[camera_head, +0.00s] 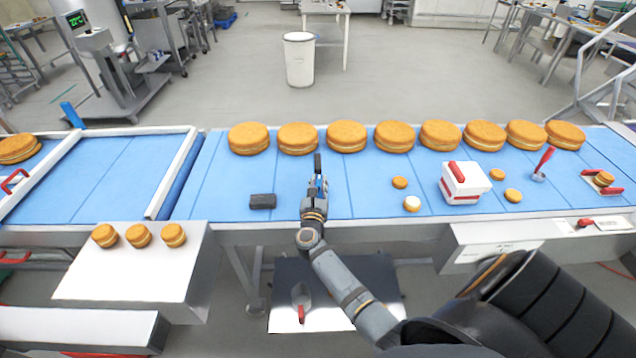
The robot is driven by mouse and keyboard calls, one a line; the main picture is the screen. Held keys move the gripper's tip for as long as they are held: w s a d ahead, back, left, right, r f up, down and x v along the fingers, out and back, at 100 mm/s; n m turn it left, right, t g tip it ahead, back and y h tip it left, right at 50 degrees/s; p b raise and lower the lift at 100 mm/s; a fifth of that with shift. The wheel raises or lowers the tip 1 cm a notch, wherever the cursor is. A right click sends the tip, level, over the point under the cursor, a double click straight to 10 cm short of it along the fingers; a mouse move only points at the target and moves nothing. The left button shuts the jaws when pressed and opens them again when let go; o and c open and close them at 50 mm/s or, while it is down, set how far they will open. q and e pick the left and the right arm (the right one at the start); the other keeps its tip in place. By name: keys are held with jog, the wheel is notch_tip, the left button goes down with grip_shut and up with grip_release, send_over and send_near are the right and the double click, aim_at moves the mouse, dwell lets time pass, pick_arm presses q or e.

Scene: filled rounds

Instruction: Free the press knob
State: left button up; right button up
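My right gripper (317,182) is over the blue conveyor belt, its arm coming in from the lower right. Its fingers are seen nearly edge-on, so I cannot tell whether they are open, and nothing clearly shows in them. A dark block (262,201) lies on the belt to its left, apart from it. A white box with a red bar on top (464,184) stands on the belt to its right. A small red knob (585,222) is on the front panel at right. I cannot tell which part is the press knob. My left gripper is not in view.
Several large filled rounds (347,136) line the belt's far side. Small rounds (399,182) lie around the white box. A red-handled tool (543,162) stands farther right. Three rounds (139,236) sit on a white stand at left. The belt between gripper and white box is mostly clear.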

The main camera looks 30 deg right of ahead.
jog(key=shift+c, duration=1.2)
grip_shut()
jog(key=shift+d+n+t+y+b, duration=0.1)
jog(key=shift+n+t+y+b, duration=0.25)
jog(key=shift+n+t+y, duration=0.35)
jog(key=shift+y, duration=0.5)
jog(key=o, duration=0.9)
grip_release()
jog(key=shift+c, duration=0.2)
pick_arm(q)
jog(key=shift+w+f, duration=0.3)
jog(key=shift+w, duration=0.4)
pick_arm(e)
jog(key=shift+s, duration=0.1)
